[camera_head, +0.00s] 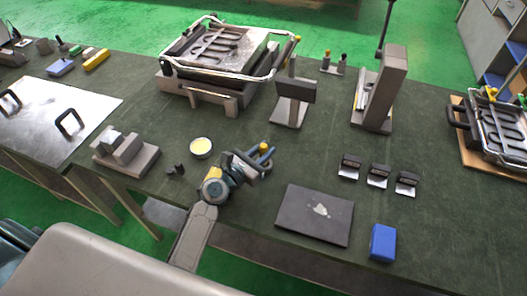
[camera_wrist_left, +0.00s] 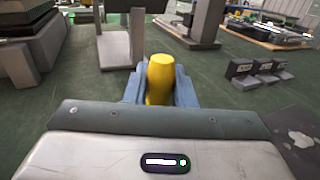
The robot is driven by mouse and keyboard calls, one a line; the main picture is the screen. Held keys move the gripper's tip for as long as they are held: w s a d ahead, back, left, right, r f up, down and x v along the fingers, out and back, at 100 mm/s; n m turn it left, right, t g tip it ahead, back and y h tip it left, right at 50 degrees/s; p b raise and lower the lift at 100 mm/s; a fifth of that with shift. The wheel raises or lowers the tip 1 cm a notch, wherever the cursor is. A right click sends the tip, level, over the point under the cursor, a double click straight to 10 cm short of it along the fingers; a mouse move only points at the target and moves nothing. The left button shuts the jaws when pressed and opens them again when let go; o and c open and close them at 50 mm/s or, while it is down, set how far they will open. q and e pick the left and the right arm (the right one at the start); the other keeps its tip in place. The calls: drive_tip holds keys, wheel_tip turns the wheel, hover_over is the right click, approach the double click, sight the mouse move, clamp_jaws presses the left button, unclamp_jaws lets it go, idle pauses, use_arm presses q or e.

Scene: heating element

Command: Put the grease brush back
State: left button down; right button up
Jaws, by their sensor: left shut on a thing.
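My left gripper (camera_head: 262,157) is over the middle of the green bench and is shut on a yellow-handled thing, which I take to be the grease brush (camera_head: 264,147). In the left wrist view, the rounded yellow handle (camera_wrist_left: 160,78) stands up between the blue fingers. The bristle end is hidden. A small round pot (camera_head: 201,149) with pale yellow contents stands on the bench just left of the gripper. My right gripper is not in view.
A grey upright stand (camera_head: 294,92) is behind the gripper, with a large framed heating unit (camera_head: 215,65) behind left. A tall grey post (camera_head: 391,85) is to the right. A dark plate (camera_head: 314,216), blue box (camera_head: 382,243) and grey block fixture (camera_head: 125,152) lie nearer the front edge.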

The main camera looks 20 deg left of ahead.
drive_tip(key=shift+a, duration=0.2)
use_arm(q)
drive_tip(key=shift+f, duration=0.15)
drive_tip(key=c, duration=1.2)
unclamp_jaws()
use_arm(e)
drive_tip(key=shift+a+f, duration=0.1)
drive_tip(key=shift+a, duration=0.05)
use_arm(q)
drive_tip(key=shift+r, duration=0.3)
drive_tip(key=b+v, duration=0.1)
drive_tip(key=v, duration=0.4)
drive_tip(key=b+v, duration=0.1)
drive_tip(key=v, duration=0.5)
drive_tip(key=shift+f+b, duration=0.2)
drive_tip(key=shift+b, duration=0.2)
drive_tip(key=shift+s+a+r, duration=0.1)
drive_tip(key=shift+s+a, duration=0.15)
drive_tip(key=shift+s, duration=0.3)
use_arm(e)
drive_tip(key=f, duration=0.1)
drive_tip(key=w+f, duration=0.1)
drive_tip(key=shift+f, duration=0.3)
